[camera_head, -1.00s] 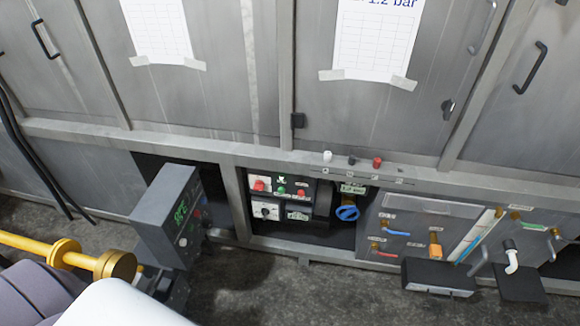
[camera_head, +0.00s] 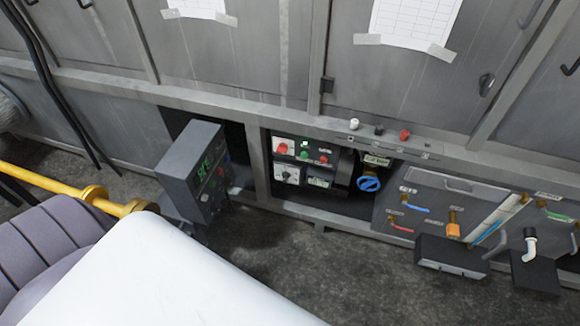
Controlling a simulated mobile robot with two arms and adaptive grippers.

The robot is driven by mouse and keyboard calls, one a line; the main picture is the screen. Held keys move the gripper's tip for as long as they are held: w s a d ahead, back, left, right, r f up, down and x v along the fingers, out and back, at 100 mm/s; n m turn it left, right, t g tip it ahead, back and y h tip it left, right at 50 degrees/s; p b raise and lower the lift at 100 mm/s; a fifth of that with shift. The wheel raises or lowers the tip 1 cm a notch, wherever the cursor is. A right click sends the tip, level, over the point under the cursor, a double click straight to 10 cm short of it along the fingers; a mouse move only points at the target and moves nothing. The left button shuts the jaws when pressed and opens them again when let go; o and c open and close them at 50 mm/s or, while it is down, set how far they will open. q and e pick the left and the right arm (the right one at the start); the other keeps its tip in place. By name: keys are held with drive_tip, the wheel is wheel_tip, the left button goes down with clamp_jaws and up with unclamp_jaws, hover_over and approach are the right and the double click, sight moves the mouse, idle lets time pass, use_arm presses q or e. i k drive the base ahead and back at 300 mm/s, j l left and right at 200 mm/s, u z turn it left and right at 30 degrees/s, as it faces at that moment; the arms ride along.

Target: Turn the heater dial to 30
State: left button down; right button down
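A dark grey control box (camera_head: 180,165) with a green lit display and small knobs stands at the left of the open bay. Its display digits are too small to read surely. Inside the bay, a switch panel (camera_head: 303,166) carries a red button (camera_head: 282,149), a green button (camera_head: 304,155) and a black dial (camera_head: 281,175) on a white plate. I cannot tell for sure which of these is the heater dial, nor its setting. Neither of my grippers is in view.
A blue valve wheel (camera_head: 369,184) sits right of the panel. Further right are a panel with coloured handles (camera_head: 415,208) and a black box (camera_head: 450,250) jutting out. A yellow pipe (camera_head: 50,184) and a purple-grey ribbed object (camera_head: 45,240) lie at left. Floor before the bay is clear.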

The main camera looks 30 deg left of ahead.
sight(285, 175)
drive_tip(key=j+u, duration=0.1)
drive_tip(key=u, duration=0.35)
drive_tip(key=j+u, duration=0.1)
drive_tip(key=u, duration=0.4)
drive_tip(key=i+l, duration=0.05)
